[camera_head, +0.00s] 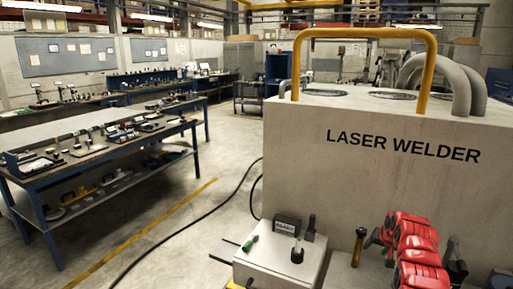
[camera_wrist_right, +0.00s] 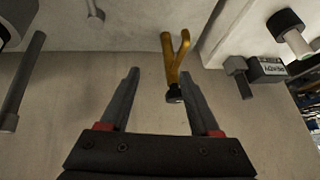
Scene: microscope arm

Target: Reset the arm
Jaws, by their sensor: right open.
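A yellow lever with a black end (camera_head: 357,247) stands at the front of the grey laser welder (camera_head: 300,165) in the head view. In the right wrist view the yellow lever (camera_wrist_right: 175,65) is forked, with its black end toward my right gripper (camera_wrist_right: 160,75). That gripper is open, and the lever's black end lies between the lines of its two fingers, nearer the right finger. I cannot tell whether they touch. In the head view my right gripper (camera_head: 378,240) is dark and close to the right of the lever. I cannot make out a microscope. My left gripper is out of view.
A dark rod (camera_wrist_right: 22,80) shows at the left in the wrist view. A workbench (camera_head: 100,150) stands farther left.

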